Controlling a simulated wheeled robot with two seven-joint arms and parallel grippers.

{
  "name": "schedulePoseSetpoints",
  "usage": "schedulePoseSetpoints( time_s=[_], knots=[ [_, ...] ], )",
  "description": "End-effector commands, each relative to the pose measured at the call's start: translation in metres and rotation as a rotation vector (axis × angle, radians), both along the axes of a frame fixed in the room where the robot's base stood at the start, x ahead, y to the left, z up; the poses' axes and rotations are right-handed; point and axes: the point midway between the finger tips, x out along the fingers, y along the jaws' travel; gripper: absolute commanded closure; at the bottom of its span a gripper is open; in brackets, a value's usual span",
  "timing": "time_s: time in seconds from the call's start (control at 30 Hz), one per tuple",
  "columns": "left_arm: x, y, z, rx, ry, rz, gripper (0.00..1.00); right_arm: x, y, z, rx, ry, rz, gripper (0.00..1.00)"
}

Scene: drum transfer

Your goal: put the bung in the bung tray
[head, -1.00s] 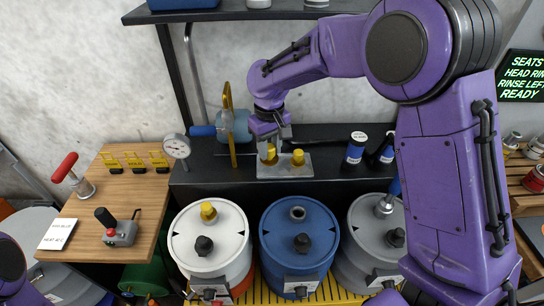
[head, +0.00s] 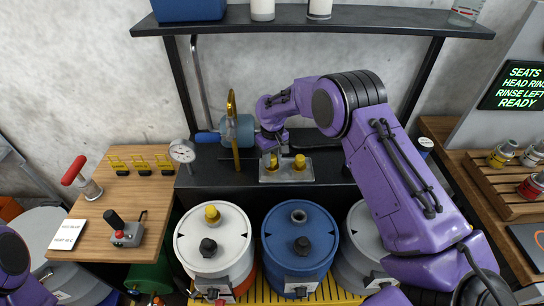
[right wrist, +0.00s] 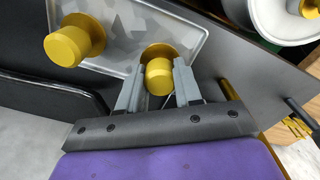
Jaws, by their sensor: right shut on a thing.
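The bung tray (head: 287,178) is a small grey metal tray on the dark bench behind the drums. My right gripper (head: 270,154) is over its left part, shut on a yellow bung (head: 272,164). In the right wrist view the held bung (right wrist: 158,77) sits between the two grey fingers (right wrist: 158,90), its flange over the tray floor; I cannot tell whether it touches. A second yellow bung (head: 299,161) stands in the tray to the right; it also shows in the right wrist view (right wrist: 74,41). My left gripper is out of view.
A white drum (head: 213,245) with a yellow bung, a blue drum (head: 299,245) with an open hole, and a grey drum (head: 360,240) partly behind my right arm stand in front. A gold upright (head: 232,130) and a blue-handled pump (head: 240,132) stand left of the tray.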

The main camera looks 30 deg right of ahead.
Motion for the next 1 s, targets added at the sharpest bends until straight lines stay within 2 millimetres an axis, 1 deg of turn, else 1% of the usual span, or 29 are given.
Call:
schedulePoseSetpoints(
  time_s=[0.1, 0.13, 0.2, 0.47, 0.53, 0.57, 0.67, 0.9, 1.0],
  knots=[
    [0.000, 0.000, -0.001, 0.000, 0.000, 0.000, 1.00, 0.000, 0.000, -0.004, 0.000, 0.000, 0.000, 1.00],
    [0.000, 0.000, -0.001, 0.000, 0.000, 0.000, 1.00, 0.000, 0.000, -0.004, 0.000, 0.000, 0.000, 0.59],
    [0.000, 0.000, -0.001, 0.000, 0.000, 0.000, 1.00, 0.000, 0.000, -0.003, 0.000, 0.000, 0.000, 0.40],
    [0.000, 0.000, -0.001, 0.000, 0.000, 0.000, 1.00, 0.000, 0.000, -0.002, 0.000, 0.000, 0.000, 0.40],
    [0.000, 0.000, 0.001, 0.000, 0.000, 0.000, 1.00, 0.000, 0.000, 0.002, 0.000, -0.001, 0.000, 0.40],
    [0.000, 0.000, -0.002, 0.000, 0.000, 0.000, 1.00, 0.001, 0.000, 0.004, 0.000, -0.002, 0.000, 0.40],
    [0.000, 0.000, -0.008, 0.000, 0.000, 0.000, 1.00, 0.001, 0.000, 0.022, 0.000, -0.004, 0.000, 0.40],
    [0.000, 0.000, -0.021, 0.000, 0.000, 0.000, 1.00, 0.001, 0.000, 0.085, 0.000, -0.004, 0.000, 0.40],
    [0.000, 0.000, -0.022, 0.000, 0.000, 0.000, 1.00, 0.000, 0.000, 0.104, 0.000, -0.003, -0.001, 0.40]
  ],
)
